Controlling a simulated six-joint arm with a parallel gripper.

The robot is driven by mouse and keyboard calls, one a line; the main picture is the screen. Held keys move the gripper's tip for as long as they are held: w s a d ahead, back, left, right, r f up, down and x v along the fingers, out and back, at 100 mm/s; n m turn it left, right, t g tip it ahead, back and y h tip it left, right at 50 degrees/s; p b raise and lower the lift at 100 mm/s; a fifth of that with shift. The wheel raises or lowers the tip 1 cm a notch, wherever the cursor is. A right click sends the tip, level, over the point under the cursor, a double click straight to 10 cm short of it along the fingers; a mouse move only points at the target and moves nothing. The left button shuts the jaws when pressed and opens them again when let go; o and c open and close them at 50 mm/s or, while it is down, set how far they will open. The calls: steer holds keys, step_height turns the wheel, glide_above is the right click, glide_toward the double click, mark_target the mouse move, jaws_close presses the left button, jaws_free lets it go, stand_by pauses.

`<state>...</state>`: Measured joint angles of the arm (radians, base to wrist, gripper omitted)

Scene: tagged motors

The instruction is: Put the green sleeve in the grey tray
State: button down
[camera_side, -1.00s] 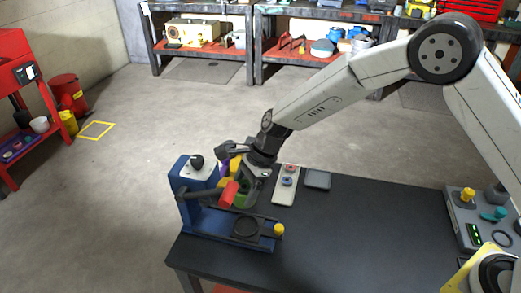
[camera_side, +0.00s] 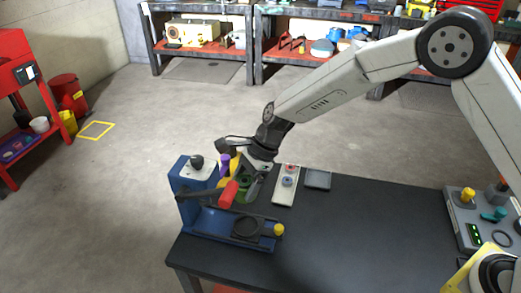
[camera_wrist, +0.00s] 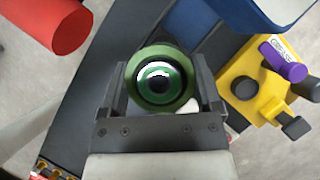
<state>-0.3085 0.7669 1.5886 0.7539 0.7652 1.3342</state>
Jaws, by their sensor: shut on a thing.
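The green sleeve (camera_wrist: 135,82) is a short green ring, seen end-on between the two fingers of my gripper (camera_wrist: 160,80) in the wrist view. My gripper is shut on it, one finger on each side. In the side view the sleeve (camera_side: 243,184) is partly hidden by my gripper (camera_side: 252,184) and a red handle. Both are at the blue press, above the table's left end. The grey tray (camera_side: 318,179) is a small dark grey square at the table's back edge, right of my gripper, and looks empty.
The blue press (camera_side: 215,221) with its red handle (camera_side: 229,193) is close beside my gripper. A yellow block (camera_wrist: 262,85) with a purple top is near it. A pale tray (camera_side: 285,196) with red and blue rings lies between my gripper and the grey tray. The table's middle is clear.

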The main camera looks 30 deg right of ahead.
steer(key=s+d+m+t, duration=0.1)
steer(key=s+d+m, duration=0.1)
steer(key=d, duration=0.7)
steer(key=s+d+f+m+t+h, duration=0.1)
steer(key=s+d+m, duration=0.2)
steer(key=d, duration=0.7)
steer(key=s+d+m+t, duration=0.2)
steer(key=s+d+m, duration=0.1)
steer(key=d, duration=0.6)
steer(key=shift+d+f+m+h, duration=0.25)
steer(key=shift+f+m+h, duration=0.15)
steer(key=shift+m, duration=0.1)
steer(key=w+f, duration=0.2)
steer(key=w, duration=0.2)
steer(key=w+f, duration=0.3)
steer(key=w, duration=0.1)
steer(key=w+d+f, duration=0.1)
steer(key=w+f, duration=0.2)
steer(key=w, duration=0.1)
steer(key=shift+w, duration=0.15)
steer(key=shift+w+f, duration=0.5)
steer(key=shift+f, duration=0.1)
steer(key=shift+d+f, duration=0.1)
steer(key=shift+w+f, duration=0.25)
steer(key=shift+f, duration=1.5)
